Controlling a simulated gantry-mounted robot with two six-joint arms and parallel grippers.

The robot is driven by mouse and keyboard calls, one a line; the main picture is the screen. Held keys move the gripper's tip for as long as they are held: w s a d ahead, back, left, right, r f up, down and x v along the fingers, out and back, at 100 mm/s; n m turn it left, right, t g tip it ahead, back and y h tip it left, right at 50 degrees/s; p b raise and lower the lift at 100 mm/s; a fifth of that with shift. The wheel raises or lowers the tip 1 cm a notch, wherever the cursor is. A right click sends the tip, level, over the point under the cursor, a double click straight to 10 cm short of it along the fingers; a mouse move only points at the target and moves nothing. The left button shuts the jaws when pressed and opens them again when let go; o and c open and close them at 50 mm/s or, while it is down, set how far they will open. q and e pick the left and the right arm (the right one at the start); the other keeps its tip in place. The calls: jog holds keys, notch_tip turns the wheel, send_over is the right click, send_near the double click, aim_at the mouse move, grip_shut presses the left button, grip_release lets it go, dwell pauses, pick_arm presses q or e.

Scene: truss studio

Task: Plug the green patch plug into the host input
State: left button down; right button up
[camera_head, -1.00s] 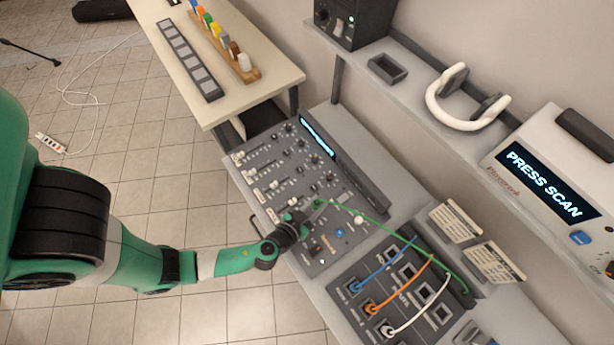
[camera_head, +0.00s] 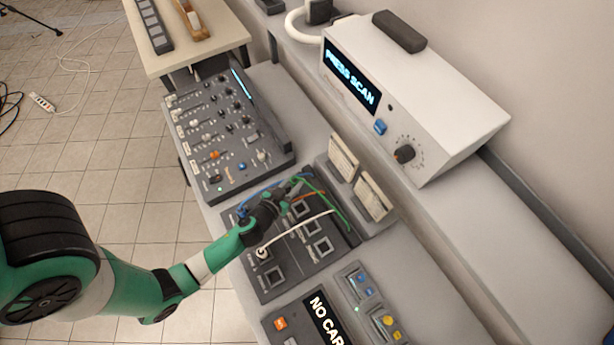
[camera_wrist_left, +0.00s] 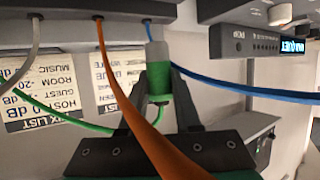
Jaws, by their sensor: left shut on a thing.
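My left gripper (camera_head: 290,188) is over the far-left part of the dark patch panel (camera_head: 262,283), shut on the green patch plug (camera_wrist_left: 158,88). In the left wrist view the plug sits between both fingers, its grey end pointing up toward the panel underside. I cannot tell whether that end touches the panel. The green cable (camera_head: 335,213) arcs from the gripper to the panel's far edge. Blue, orange (camera_head: 307,195) and white (camera_head: 300,226) cables also run over the panel. The host input is not identifiable; the gripper hides part of the sockets. My right gripper is not in view.
A mixer (camera_head: 225,135) stands left of the panel. Label cards (camera_head: 370,196) stand behind it. A white device reading PRESS SCAN (camera_head: 415,100) is on the shelf. Small button boxes (camera_head: 360,285) lie to the right. The orange cable (camera_wrist_left: 118,85) crosses close before the gripper in the wrist view.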

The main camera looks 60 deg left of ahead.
pick_arm(q)
jog(key=shift+s+a+f, duration=0.25)
jog(key=shift+a+f, duration=0.05)
jog(key=shift+a, duration=0.2)
jog(key=shift+n+y, duration=0.3)
jog(key=f+b, duration=0.1)
jog(key=f, duration=0.1)
jog(key=a+f+b, duration=0.1)
jog(key=b, duration=0.1)
jog(key=f+b, duration=0.2)
jog(key=shift+s+a+f, duration=0.25)
jog(key=shift+s+f, duration=0.1)
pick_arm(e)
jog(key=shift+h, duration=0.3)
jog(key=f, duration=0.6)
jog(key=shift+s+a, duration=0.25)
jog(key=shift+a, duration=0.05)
pick_arm(q)
jog(key=shift+b, duration=0.45)
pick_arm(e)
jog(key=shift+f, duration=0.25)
pick_arm(q)
jog(key=shift+f+b, duration=0.65)
jog(key=shift+b, duration=0.05)
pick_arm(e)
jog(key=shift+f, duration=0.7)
pick_arm(q)
jog(key=c, duration=0.9)
grip_release()
